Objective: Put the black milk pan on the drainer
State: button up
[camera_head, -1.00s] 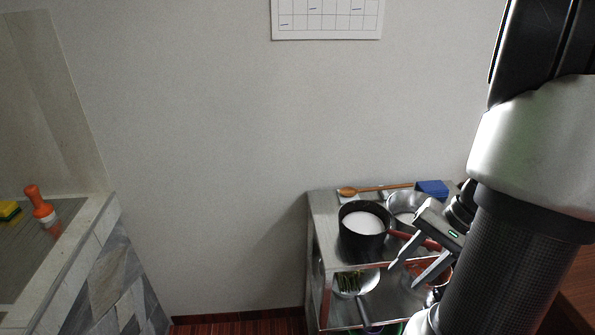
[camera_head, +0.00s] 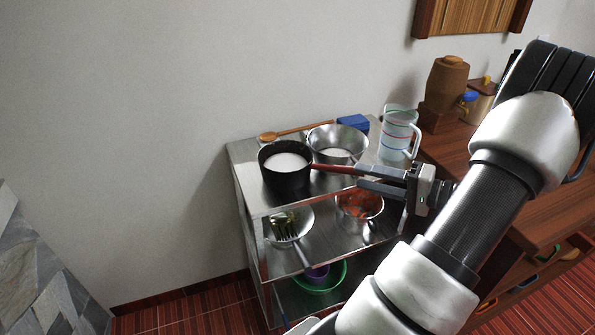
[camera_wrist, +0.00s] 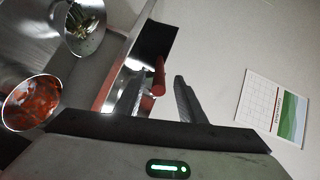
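The black milk pan (camera_head: 284,181), with white contents, stands upright on the top shelf of a metal cart. Its red handle (camera_head: 335,169) points right, toward my gripper. My gripper (camera_head: 358,177) is open at the handle's end. In the wrist view, the fingers of my gripper (camera_wrist: 157,95) are apart, with the red handle (camera_wrist: 159,75) showing between them; I cannot tell if they touch it. The dark pan side (camera_wrist: 158,42) shows beyond. I see no drainer in the current views.
Beside the pan on the cart (camera_head: 238,160) are a metal bowl (camera_head: 337,141), a wooden spoon (camera_head: 290,133), a blue block (camera_head: 352,122) and a glass jug (camera_head: 396,135). Lower shelves hold bowls. A wooden counter (camera_head: 455,160) is to the right.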

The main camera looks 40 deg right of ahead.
aim_at(333, 166)
jog(key=b+x, duration=0.1)
jog(key=x, duration=0.8)
jog(key=shift+w+a, duration=0.2)
jog(key=shift+w, duration=0.1)
jog(key=shift+f, duration=0.1)
grip_shut()
dwell(0.7)
